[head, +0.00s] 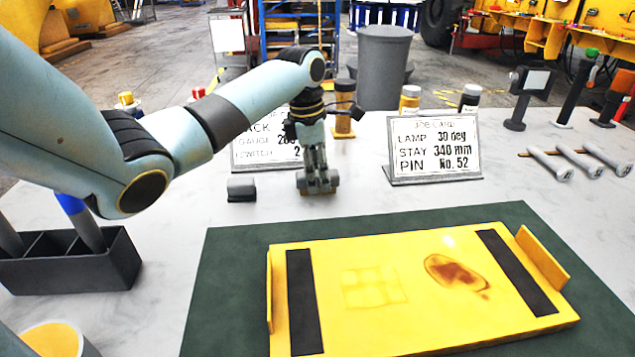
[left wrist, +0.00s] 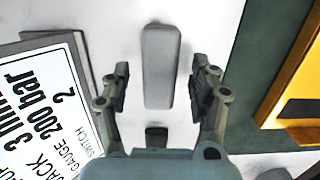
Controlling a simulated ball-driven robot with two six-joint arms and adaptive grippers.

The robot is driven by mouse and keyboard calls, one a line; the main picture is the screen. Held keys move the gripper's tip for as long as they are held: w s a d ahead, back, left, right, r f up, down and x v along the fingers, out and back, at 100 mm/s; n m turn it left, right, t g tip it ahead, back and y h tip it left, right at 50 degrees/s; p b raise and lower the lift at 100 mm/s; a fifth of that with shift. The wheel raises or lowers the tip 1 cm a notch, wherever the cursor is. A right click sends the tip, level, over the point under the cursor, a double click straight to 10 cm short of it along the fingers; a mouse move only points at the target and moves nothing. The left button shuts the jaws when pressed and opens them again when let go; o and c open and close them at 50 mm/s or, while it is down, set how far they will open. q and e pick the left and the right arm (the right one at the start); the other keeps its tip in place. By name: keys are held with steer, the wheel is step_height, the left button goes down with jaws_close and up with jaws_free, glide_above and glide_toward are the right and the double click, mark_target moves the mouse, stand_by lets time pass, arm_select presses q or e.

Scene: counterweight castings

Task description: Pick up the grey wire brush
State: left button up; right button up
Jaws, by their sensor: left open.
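The grey wire brush (left wrist: 161,62) appears to be the long, rounded grey piece in the left wrist view, lying between the two spread fingers. Its bristles are not visible. My left gripper (left wrist: 160,88) is open, with one finger on each side of it and a gap to each. In the head view my left gripper (head: 317,179) points straight down at the table, behind the yellow board. There the fingers mostly hide the brush, and its edges are hard to tell from the fingertips. My right gripper is out of view.
A small grey block (head: 241,190) lies left of the gripper. A job card (head: 434,146) stands to the right, another (head: 262,152) behind the arm. The yellow board (head: 390,285) on a green mat (head: 225,275) fills the front. A dark holder (head: 75,266) stands at left.

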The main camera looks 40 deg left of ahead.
arm_select(q)
steer(key=shift+w+d+f, duration=0.1)
steer(key=shift+w+f, duration=0.05)
steer(key=shift+f, duration=0.7)
steer(key=shift+f+p, duration=0.25)
steer(key=shift+p, duration=0.2)
steer(key=shift+c, duration=0.4)
jaws_close()
